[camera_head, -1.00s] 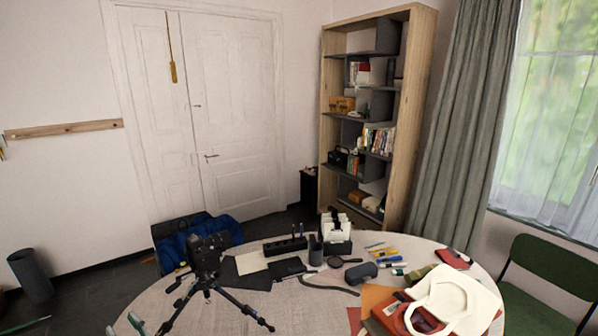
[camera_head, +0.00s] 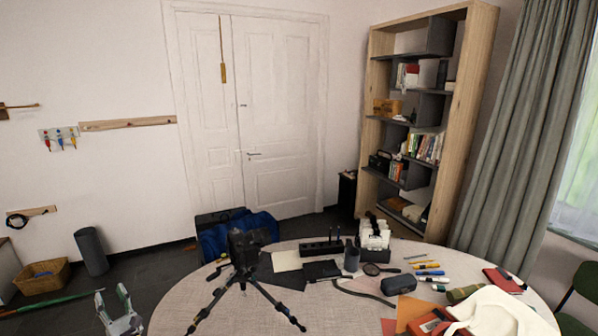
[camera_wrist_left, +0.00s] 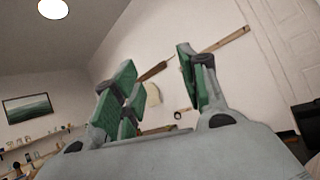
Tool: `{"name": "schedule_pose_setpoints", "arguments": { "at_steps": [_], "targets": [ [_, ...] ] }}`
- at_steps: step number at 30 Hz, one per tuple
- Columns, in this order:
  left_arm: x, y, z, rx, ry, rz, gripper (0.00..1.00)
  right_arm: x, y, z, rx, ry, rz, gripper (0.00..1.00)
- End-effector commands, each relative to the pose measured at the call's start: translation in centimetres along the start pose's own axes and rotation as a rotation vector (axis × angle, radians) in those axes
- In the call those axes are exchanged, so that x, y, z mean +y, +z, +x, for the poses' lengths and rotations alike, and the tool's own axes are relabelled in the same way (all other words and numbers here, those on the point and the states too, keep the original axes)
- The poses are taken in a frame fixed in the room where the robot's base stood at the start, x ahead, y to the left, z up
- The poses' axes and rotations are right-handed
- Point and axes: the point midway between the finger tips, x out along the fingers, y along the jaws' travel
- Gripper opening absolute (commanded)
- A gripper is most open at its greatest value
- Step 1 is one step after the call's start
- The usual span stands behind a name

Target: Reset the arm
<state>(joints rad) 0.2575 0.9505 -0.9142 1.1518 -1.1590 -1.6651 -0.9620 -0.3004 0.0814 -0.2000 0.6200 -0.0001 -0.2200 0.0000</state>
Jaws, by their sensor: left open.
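My left gripper (camera_head: 112,293) shows at the bottom left of the head view, beside the left edge of the round table (camera_head: 180,302). Its two fingers stand apart and point up, with nothing between them. In the left wrist view the gripper (camera_wrist_left: 155,72) has green finger pads spread wide, with wall and shelves behind. A black tripod (camera_head: 247,272) stands on the table, to the right of the gripper and apart from it. My right gripper is not in view.
A power strip (camera_head: 321,248), pens (camera_head: 427,265), a dark case (camera_head: 398,284) and a white object (camera_head: 495,314) lie on the table. A basket (camera_head: 42,276) and a dark bin (camera_head: 91,250) stand on the floor at left. The table's front middle is mostly clear.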

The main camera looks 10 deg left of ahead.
Motion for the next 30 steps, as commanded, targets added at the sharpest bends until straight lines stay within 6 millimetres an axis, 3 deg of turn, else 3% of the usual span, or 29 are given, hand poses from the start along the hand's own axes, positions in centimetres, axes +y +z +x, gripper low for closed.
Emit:
{"name": "schedule_pose_setpoints", "arguments": {
  "at_steps": [5,14,21,30],
  "targets": [
    [2.6,-5.5,0.5,0.156,0.009,-0.02,0.43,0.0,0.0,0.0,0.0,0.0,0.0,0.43],
    [9.4,-16.0,-0.1,0.482,0.103,-0.139,0.43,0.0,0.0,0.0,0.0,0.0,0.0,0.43],
    [15.7,-23.1,-2.4,0.715,0.244,-0.29,0.43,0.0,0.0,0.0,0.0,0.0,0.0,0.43],
    [23.5,-29.5,-6.1,0.937,0.486,-0.544,0.43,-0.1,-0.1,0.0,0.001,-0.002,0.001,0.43]
  ]
}}
